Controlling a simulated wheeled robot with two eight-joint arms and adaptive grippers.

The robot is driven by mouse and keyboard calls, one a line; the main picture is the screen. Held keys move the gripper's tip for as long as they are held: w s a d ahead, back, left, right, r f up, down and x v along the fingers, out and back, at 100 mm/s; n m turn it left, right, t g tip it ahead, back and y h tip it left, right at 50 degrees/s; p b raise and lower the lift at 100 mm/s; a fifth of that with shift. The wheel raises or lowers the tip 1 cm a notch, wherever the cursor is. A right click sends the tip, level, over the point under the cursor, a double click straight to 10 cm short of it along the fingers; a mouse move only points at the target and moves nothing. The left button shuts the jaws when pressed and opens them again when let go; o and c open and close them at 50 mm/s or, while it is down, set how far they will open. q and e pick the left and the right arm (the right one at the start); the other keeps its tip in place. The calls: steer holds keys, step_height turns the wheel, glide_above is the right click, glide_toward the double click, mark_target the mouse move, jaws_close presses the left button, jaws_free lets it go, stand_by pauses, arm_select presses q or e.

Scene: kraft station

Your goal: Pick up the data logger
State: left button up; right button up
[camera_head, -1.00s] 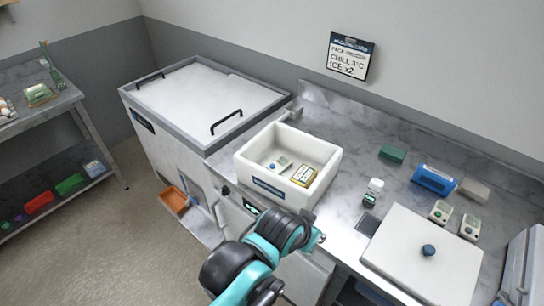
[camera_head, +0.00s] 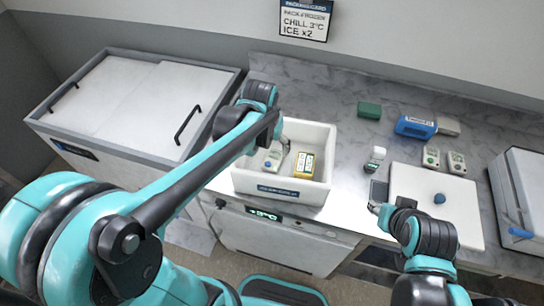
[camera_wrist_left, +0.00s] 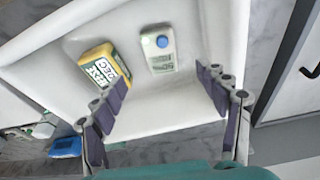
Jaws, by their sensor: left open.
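A small white device with a blue button and a small display (camera_wrist_left: 161,50), which looks like a data logger, lies in the white open box (camera_head: 326,150). It also shows partly in the head view (camera_head: 272,161), close to my left gripper. My left gripper (camera_wrist_left: 165,98) is open and empty over the box, its fingers spread with the device ahead between them. Two similar devices lie on the counter, one with a green button (camera_head: 431,157) and one beside it (camera_head: 456,163). My right gripper (camera_head: 378,207) is by the counter's front edge; its fingers are too small to read.
A yellow pack (camera_head: 304,165) lies in the box beside the device. The box walls stand close around both. A white lid with a blue knob (camera_head: 415,185), a small bottle (camera_head: 376,157), a blue roll (camera_head: 415,127) and a green block (camera_head: 369,110) are on the counter.

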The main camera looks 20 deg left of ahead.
mark_target(273, 159)
arm_select(q)
steer(key=w+f, duration=0.1)
steer(key=w+d+f, duration=0.1)
steer(key=shift+w+f+g, duration=0.2)
steer(key=shift+w+g, duration=0.15)
steer(key=shift+g, duration=0.05)
steer(key=f, duration=0.2)
steer(key=f+b, duration=0.1)
steer(key=f, duration=0.1)
steer(key=f+b, duration=0.1)
steer(key=f, duration=0.1)
steer(key=shift+w+a+f, duration=0.15)
steer(key=shift+a+f, duration=0.2)
steer(key=shift+a, duration=0.05)
steer(key=shift+w+f, duration=0.1)
steer(key=shift+f, duration=0.4)
steer(key=c, duration=1.3)
